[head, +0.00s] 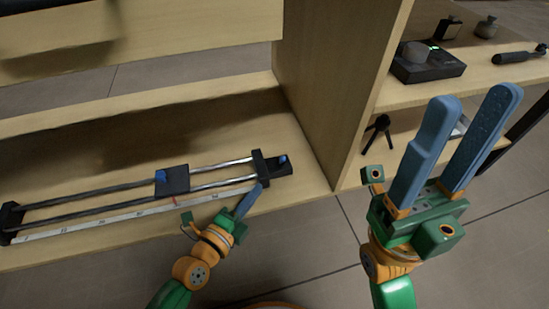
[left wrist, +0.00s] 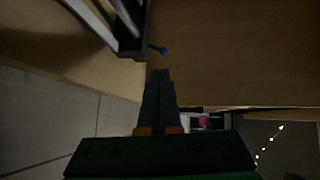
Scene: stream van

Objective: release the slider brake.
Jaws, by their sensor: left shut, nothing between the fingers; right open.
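The slider lies on the lower wooden shelf, with two metal rails (head: 90,196) and a black carriage (head: 175,181) bearing a blue knob (head: 161,175). At its right end is a black end block (head: 272,168) with a small blue-tipped part (head: 283,159). In the left wrist view, the end block (left wrist: 130,42) and a blue-tipped lever (left wrist: 160,50) show just beyond my fingertips. Which blue part is the brake, I cannot tell. My left gripper (head: 259,188) is shut and empty, close in front of the end block; contact is unclear. My right gripper (head: 474,95) is open and empty, raised at the right.
A ruler strip (head: 130,214) runs along the slider's front. A vertical wooden panel (head: 335,85) stands right of the slider. Beyond it, a shelf holds a black device (head: 427,68) with a knob and other small gear. A small black tripod (head: 377,132) stands below. The floor in front is clear.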

